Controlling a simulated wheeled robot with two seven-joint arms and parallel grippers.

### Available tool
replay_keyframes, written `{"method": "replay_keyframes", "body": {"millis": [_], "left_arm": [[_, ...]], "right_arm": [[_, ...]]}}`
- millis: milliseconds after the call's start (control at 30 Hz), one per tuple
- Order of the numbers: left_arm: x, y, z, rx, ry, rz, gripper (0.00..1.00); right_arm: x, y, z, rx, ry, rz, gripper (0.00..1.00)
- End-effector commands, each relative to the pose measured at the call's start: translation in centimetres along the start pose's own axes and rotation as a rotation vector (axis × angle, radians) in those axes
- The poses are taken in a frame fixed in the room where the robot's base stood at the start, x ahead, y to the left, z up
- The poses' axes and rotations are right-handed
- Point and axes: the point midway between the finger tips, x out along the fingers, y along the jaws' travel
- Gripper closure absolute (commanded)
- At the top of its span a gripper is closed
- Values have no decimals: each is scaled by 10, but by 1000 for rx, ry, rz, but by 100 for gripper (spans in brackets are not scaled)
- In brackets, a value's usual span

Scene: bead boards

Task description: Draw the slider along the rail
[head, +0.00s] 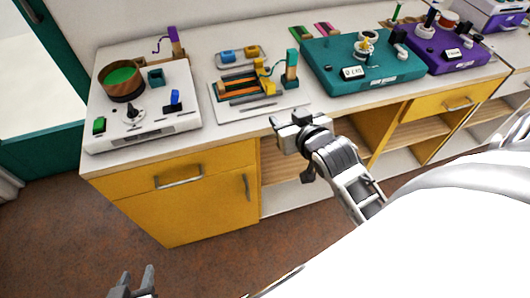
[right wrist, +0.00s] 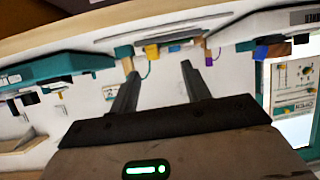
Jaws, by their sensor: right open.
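A pale board (head: 290,101) lies on the counter and carries orange and dark rails (head: 237,88). A yellow block (head: 266,87), which looks like the slider, sits at the rails' right end. A teal post (head: 292,66) with a thin teal cord stands beside it. My right gripper (head: 285,118) is open and empty, in front of the counter edge below this board. The right wrist view shows its two fingers (right wrist: 158,82) apart with nothing between them. My left gripper (head: 137,275) is at the bottom edge, low over the floor and away from the counter; its fingers are apart.
A white board (head: 150,136) with a round wooden pot (head: 122,82) stands left. A teal box (head: 345,82) and a purple box (head: 455,60) stand right. A small tray with blue and yellow blocks (head: 241,56) lies behind. Yellow cabinet fronts (head: 200,205) drop below the counter.

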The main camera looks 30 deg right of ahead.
Motion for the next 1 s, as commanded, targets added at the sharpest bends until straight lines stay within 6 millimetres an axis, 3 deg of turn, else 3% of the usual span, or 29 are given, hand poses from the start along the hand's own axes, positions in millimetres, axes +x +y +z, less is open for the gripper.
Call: {"method": "replay_keyframes", "body": {"millis": [700,1000], "left_arm": [[6,-2,-3,5,19,-1,64],[7,-2,-2,5,19,-1,64]], "right_arm": [[-37,-81,116,-128,-149,-242,53],[-57,-104,149,-152,-190,-314,53]]}}
